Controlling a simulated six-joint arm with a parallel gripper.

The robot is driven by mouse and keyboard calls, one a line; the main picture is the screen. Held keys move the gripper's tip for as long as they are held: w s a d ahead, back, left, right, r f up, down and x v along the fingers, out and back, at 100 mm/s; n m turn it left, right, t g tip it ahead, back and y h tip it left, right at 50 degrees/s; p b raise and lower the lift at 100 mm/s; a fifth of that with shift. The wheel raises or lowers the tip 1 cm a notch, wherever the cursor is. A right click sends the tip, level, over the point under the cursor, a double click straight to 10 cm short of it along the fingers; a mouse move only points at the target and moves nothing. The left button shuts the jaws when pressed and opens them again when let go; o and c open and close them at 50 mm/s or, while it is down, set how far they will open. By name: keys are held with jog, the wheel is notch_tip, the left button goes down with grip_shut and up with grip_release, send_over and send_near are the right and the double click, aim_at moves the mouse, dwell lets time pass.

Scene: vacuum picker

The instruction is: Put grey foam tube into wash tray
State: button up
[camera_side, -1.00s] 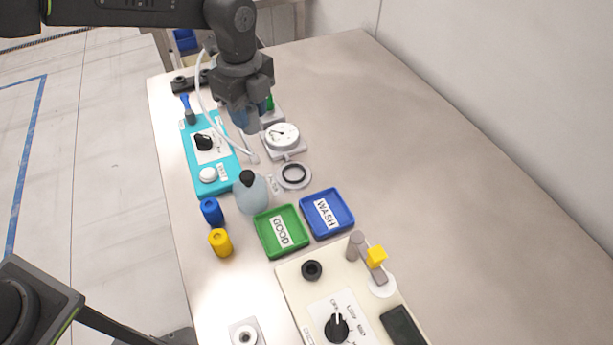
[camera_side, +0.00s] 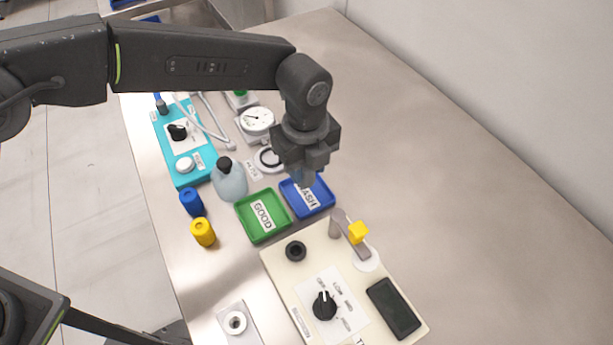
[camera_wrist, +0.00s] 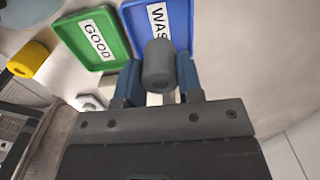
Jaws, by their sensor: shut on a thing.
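My gripper (camera_side: 308,178) hangs above the far side of the blue wash tray (camera_side: 324,191) in the side view. In the wrist view its two blue fingers are shut on the grey foam tube (camera_wrist: 159,62), a short cylinder with a small hole in its end. The tube overlaps the near edge of the wash tray (camera_wrist: 181,22) in that view; it is held above it, not resting in it. In the side view the tube is hard to make out behind the gripper's tip. The tray's WASH label is partly covered; no object shows inside.
A green GOOD tray (camera_side: 246,222) sits left of the wash tray. The right table is clear.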

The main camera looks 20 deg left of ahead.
aim_at(307, 181)
jog(key=shift+d+f, duration=0.1)
jog(key=shift+f, duration=1.95)
jog(key=shift+f, duration=0.15)
jog(key=o, duration=0.9)
